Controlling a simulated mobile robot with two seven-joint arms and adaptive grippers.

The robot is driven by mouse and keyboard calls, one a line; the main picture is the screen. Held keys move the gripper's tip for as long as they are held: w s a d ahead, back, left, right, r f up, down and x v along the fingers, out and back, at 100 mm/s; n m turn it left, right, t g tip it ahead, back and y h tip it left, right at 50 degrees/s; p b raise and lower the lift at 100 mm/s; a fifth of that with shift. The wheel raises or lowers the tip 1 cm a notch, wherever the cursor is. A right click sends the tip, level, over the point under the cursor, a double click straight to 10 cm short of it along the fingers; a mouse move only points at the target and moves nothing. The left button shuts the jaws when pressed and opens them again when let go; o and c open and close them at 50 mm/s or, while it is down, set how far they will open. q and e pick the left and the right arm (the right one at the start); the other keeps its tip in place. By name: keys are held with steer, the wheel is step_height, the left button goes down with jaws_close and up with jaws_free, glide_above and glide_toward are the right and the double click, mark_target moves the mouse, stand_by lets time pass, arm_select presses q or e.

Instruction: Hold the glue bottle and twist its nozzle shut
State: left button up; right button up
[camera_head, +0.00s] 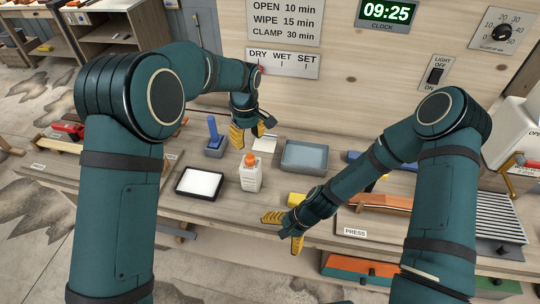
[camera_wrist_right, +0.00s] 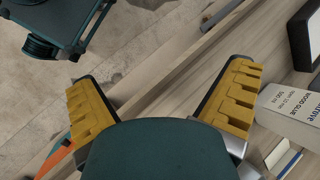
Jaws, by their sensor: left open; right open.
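The glue bottle (camera_head: 250,174) stands upright on the bench, white with an orange nozzle (camera_head: 250,158) on top. Its printed lower body also shows at the right edge of the right wrist view (camera_wrist_right: 292,112), where the nozzle is out of frame. My left gripper (camera_head: 251,137) is open and empty, with yellow fingers, just behind and above the bottle. My right gripper (camera_head: 285,230) is open and empty at the front edge of the bench, right of and nearer than the bottle. Its two yellow finger pads (camera_wrist_right: 165,108) are spread wide in the right wrist view. Neither gripper touches the bottle.
A black-framed white pad (camera_head: 200,184) lies left of the bottle. A blue-grey tray (camera_head: 304,157) sits behind right, and a blue-handled tool in a holder (camera_head: 214,146) behind left. A yellow cylinder (camera_head: 296,199) lies by my right forearm. A curved wooden piece (camera_head: 385,203) is at right.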

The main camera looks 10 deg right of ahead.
mark_target(260, 173)
steer(key=w+a+r+m+y, duration=0.1)
steer(key=w+m+y, duration=0.1)
steer(key=w, duration=0.1)
steer(key=w+a+r+m+y, duration=0.1)
steer(key=w+r+m+y, duration=0.1)
steer(key=w, duration=0.1)
steer(key=w+a+r+m+y, duration=0.1)
steer(key=w+m, duration=0.2)
steer(key=shift+a+r+t+y, duration=0.15)
steer(key=shift+a+t+y, duration=0.05)
steer(key=shift+t+y, duration=0.2)
steer(key=w+d+r+m+t+y, duration=0.4)
steer(key=w+r+m+t+y, duration=0.15)
steer(key=w+r, duration=0.35)
steer(key=shift+m+g+h, duration=0.25)
steer(key=shift+m+h, duration=0.1)
steer(key=f, duration=0.6)
steer(key=w+f, duration=0.1)
steer(key=f, duration=0.2)
steer(key=shift+a+f, duration=0.1)
steer(key=shift+a, duration=0.1)
steer(key=x, duration=0.7)
steer(key=shift+a, duration=0.2)
